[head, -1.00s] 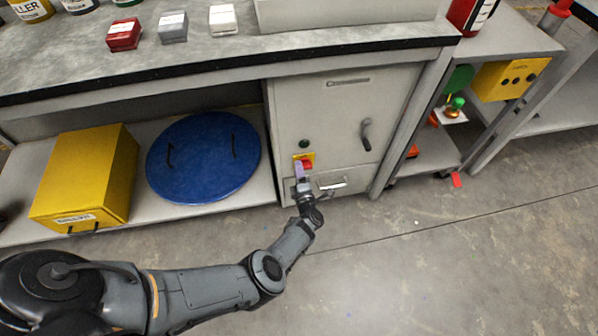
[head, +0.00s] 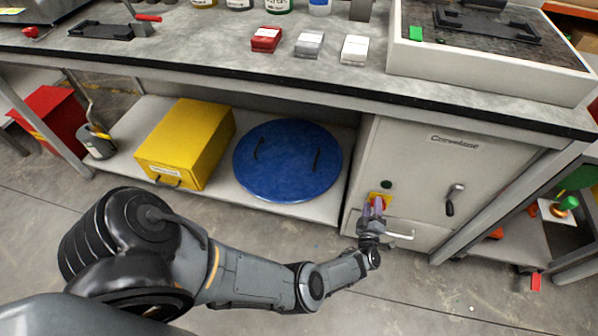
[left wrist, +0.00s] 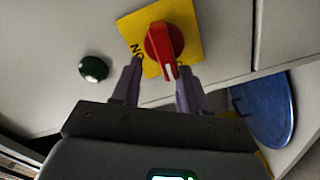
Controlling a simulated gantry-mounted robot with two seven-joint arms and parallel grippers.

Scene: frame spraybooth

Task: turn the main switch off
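The main switch is a red rotary knob (left wrist: 164,42) with a white mark on its grip, set on a yellow plate (left wrist: 187,18) with lettering partly visible. In the head view the yellow plate (head: 387,198) is on the grey cabinet front, and my gripper partly covers the switch. My left gripper (left wrist: 157,82) is in front of the switch. Its two fingers are apart, one on each side of the knob's lower grip, with a visible gap on the left; contact cannot be told. My right gripper is in neither view.
A dark green round button (left wrist: 93,68) sits beside the plate. The cabinet (head: 410,165) has a dark door handle (head: 455,198) and a lower pull handle (head: 402,236). A blue round lid (head: 290,175) and a yellow box (head: 185,145) lie on the shelf at left. The floor in front is clear.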

